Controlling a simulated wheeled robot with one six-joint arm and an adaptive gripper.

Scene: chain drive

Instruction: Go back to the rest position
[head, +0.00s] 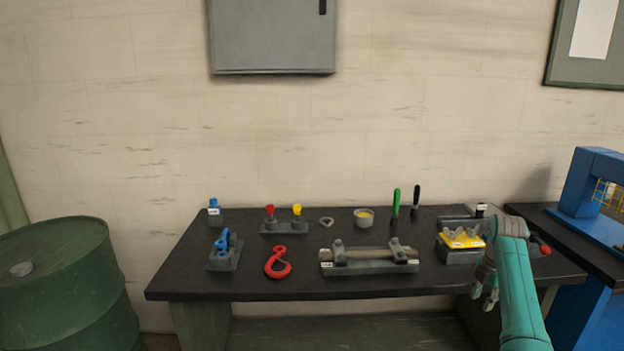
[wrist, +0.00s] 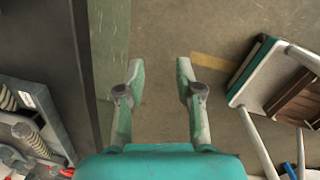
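My gripper (head: 482,295) hangs in front of the right part of the bench's front edge in the head view. In the wrist view my gripper (wrist: 160,75) has its two fingers apart, with nothing between them and the floor below. The black bench top (head: 300,288) carries several tools and fixtures. A yellow part (head: 462,239) on a dark block lies behind my gripper. A red hook (head: 277,263) and a grey fixture with a shaft (head: 368,262) lie further left, apart from my gripper.
A green drum (head: 62,290) stands left of the bench. A blue machine frame (head: 590,190) stands at the right. A grey cabinet (head: 272,35) hangs on the wall. In the wrist view, a white-and-brown framed object (wrist: 275,85) stands at the right, with open floor (wrist: 165,125) beside it.

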